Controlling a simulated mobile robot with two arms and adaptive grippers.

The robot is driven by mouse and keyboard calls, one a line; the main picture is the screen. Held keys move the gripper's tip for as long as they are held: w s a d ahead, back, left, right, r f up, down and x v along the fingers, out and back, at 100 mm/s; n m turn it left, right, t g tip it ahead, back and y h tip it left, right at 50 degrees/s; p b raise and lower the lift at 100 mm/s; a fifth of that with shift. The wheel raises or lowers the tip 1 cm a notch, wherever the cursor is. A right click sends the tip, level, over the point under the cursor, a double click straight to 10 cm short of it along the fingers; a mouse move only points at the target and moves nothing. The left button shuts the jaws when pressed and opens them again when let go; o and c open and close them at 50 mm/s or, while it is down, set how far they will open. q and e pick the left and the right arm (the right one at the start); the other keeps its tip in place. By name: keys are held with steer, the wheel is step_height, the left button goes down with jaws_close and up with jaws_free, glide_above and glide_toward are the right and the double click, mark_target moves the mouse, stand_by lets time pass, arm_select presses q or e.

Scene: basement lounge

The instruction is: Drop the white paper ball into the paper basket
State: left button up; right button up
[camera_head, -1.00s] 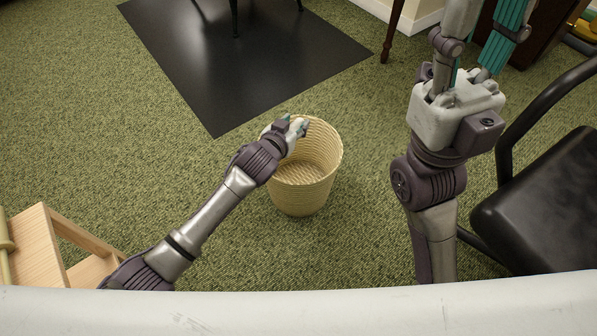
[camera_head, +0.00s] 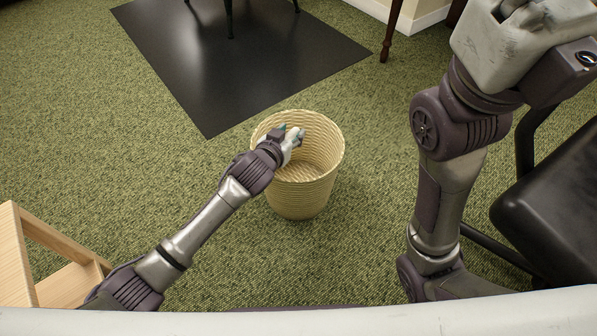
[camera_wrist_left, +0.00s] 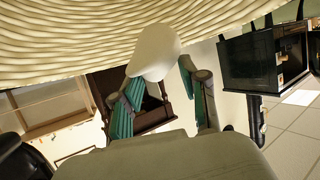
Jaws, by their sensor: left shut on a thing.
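The paper basket (camera_head: 300,198) is a tan woven tub standing upright on the carpet; its mouth faces up. My left gripper (camera_head: 292,138) is over the basket's mouth, toward its rear left part. In the left wrist view, the white paper ball (camera_wrist_left: 155,52) sits between the teal-padded fingers of the left gripper (camera_wrist_left: 158,78), which is shut on it. The basket's ribbed wall (camera_wrist_left: 90,35) fills the top of that view, close to the ball. The ball is hard to tell from the pale hand in the head view. My right gripper (camera_head: 520,40) is at the top right, its fingers cut off.
A black floor mat (camera_head: 240,60) with dark furniture legs lies behind the basket. A black padded chair (camera_head: 555,205) stands at the right and a light wooden piece (camera_head: 40,260) at the lower left. Green carpet around the basket is clear.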

arm_select(q)
steer(key=o, duration=0.8)
steer(key=shift+s, duration=0.1)
steer(key=v, duration=0.7)
steer(key=shift+s+a, duration=0.1)
steer(key=shift+s, duration=0.05)
